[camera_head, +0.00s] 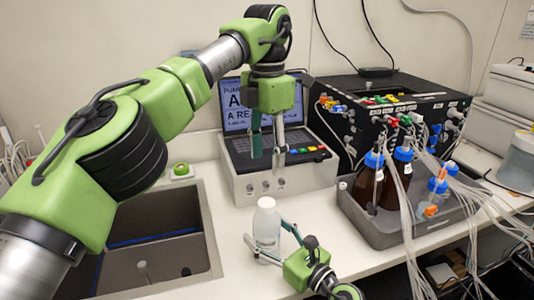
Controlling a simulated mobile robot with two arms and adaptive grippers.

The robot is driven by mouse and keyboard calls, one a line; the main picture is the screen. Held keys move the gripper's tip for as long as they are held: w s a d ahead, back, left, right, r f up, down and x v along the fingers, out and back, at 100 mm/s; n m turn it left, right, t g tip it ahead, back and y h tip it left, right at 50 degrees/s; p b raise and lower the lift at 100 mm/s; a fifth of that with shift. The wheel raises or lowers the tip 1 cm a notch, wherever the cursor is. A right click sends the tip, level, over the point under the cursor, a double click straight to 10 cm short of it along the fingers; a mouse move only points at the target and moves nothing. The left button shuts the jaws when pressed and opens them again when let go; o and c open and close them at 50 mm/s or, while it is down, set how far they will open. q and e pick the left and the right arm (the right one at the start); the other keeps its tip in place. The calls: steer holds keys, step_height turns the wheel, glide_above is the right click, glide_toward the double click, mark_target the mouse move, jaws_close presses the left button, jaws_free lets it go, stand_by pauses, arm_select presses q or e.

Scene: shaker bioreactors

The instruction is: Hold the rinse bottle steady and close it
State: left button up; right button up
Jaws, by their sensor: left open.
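The rinse bottle (266,226), pale and translucent with a whitish top, stands upright on the white bench right of the sink. My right gripper (264,232) reaches in from the lower right at bench height. Its two fingers lie on either side of the bottle's lower body, closed around it. My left gripper (267,152) is open and points down, well above the bottle, in front of the screen and console. Nothing shows between its fingers. Whether a cap sits on the bottle's mouth cannot be made out at this size, and no loose cap is seen.
A dark sink (150,240) lies to the left, with a green button (181,169) behind it. A console (262,184) with a screen stands behind the bottle. A grey tray (383,235) with brown bottles and loose tubing is at right, below a black control unit (372,95).

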steer(key=shift+s+d, duration=0.1)
steer(key=v, duration=1.1)
steer(key=shift+s+d, duration=0.25)
steer(key=shift+s, duration=0.05)
